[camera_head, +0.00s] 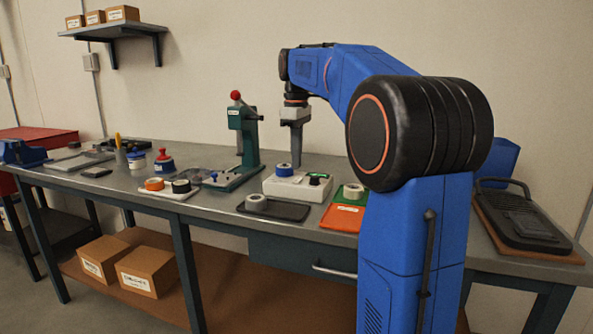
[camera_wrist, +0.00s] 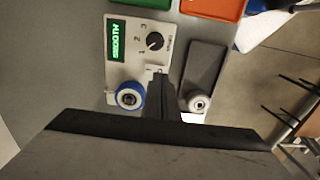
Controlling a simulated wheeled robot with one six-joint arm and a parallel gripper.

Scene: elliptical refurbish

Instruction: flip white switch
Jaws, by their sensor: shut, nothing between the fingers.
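A white control box (camera_head: 293,188) sits on the workbench; in the wrist view its top panel (camera_wrist: 125,68) shows a green lit display (camera_wrist: 119,40) and a black dial (camera_wrist: 155,41). A blue-rimmed round part (camera_wrist: 129,96) sits on the panel's near left corner. A small pale patch (camera_wrist: 154,70) beside my fingertips may be the white switch, but it is partly hidden and I cannot tell its position. My gripper (camera_head: 296,164) points down over the box, shut and empty. In the wrist view its fingertips (camera_wrist: 159,78) overlap the panel's near edge; contact cannot be told.
A dark tray (camera_head: 273,210) with a white roll (camera_head: 256,202) lies beside the box. A green press (camera_head: 243,145) with a red knob stands to the left. The air above the box's dial is clear.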

